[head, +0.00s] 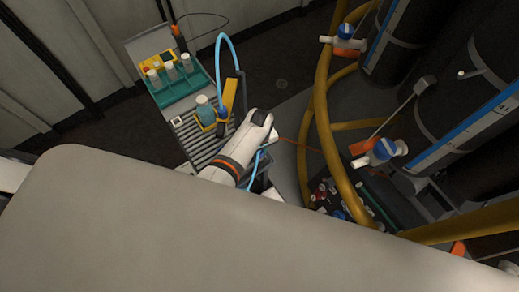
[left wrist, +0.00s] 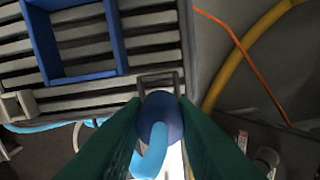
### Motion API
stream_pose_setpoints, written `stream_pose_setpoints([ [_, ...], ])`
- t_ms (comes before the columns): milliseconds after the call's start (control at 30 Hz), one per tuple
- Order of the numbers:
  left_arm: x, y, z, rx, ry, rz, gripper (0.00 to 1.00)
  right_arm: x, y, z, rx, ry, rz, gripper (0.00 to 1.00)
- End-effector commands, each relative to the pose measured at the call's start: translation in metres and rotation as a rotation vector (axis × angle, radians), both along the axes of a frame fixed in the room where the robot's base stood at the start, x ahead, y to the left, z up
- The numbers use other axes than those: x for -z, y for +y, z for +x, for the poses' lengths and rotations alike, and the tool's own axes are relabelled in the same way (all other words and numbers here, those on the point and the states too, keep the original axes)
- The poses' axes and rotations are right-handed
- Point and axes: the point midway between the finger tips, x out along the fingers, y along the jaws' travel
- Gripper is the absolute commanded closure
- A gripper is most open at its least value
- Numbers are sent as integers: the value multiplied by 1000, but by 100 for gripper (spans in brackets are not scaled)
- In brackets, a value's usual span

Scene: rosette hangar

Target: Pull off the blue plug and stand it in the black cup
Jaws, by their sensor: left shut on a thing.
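My left gripper (left wrist: 159,112) is shut on the blue plug (left wrist: 160,110), seen in the left wrist view between two dark green fingers. A light blue hose (left wrist: 150,155) runs from the plug toward the bottom of that view. Just beyond the plug is a dark, square-rimmed holder (left wrist: 158,80) at the edge of the slatted tray; I cannot tell whether the plug touches it or whether it is the black cup. In the head view my left arm reaches over the tray's near end and hides the gripper and plug. My right gripper is not in view.
The slatted tray (head: 186,137) carries a bottle (head: 205,108) and a yellow upright (head: 229,95) by an arched blue hose (head: 220,50). A teal rack (head: 176,92) of white-capped bottles stands behind. Yellow pipes (head: 321,110) and dark cylinders (head: 440,115) stand right.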

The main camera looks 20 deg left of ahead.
Motion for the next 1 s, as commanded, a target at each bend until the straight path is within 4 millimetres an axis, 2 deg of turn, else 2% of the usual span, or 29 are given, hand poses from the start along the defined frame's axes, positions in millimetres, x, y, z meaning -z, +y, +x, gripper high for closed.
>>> stream_pose_setpoints([
  [567, 18, 0, 0, 0, 0, 0, 100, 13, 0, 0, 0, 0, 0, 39],
  [1000, 18, 0, 0, 0, -1, -1, 100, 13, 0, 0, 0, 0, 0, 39],
])
